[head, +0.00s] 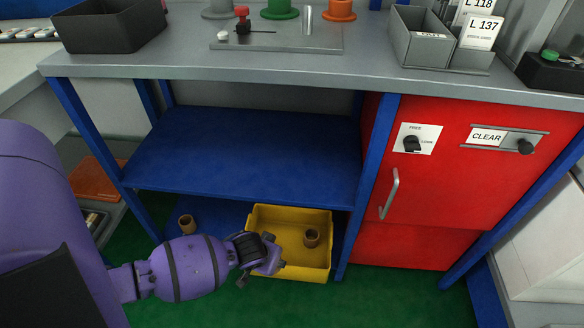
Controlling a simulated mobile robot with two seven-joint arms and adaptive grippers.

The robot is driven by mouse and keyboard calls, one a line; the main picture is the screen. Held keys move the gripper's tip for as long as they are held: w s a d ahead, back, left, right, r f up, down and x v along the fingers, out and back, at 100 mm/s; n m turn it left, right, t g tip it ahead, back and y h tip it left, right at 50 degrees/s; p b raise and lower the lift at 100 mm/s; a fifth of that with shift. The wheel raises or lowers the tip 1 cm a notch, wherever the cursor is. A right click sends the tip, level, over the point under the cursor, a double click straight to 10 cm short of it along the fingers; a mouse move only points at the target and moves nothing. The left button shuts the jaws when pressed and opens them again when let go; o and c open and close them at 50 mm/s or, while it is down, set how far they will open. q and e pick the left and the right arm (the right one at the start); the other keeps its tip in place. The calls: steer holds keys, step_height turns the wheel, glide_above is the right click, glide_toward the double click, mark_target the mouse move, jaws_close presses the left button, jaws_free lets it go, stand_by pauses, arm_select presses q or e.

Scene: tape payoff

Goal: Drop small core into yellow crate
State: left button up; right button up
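The yellow crate (290,272) stands low under the bench, at the front of the bottom level. A brown core (312,238) shows inside the crate's outline, toward its right side, apart from my gripper. Another brown core (187,224) stands to the left of the crate on the blue bottom shelf. My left gripper (272,258) is over the left part of the crate and hides part of its inside and left wall. The gap between its fingers is not clear, and I see nothing held in it. My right gripper is out of view.
The blue middle shelf (250,150) is empty and lies above the crate. A blue bench leg (366,190) and a red cabinet (440,190) stand to the right. The grey bench top (300,68) carries a black bin (110,25) and colored spools.

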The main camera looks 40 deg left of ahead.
arm_select(q)
steer(key=w+a+f+b, duration=0.2)
steer(key=w+f+b, duration=0.15)
steer(key=w, duration=0.35)
steer(key=b, duration=0.5)
glide_above(288, 257)
step_height(288, 257, down, 9)
steer(key=shift+r, duration=0.25)
steer(key=shift+f, duration=0.6)
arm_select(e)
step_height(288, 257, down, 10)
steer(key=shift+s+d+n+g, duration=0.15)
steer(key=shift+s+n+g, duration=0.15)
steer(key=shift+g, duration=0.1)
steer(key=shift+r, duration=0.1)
arm_select(q)
steer(key=o, duration=1.1)
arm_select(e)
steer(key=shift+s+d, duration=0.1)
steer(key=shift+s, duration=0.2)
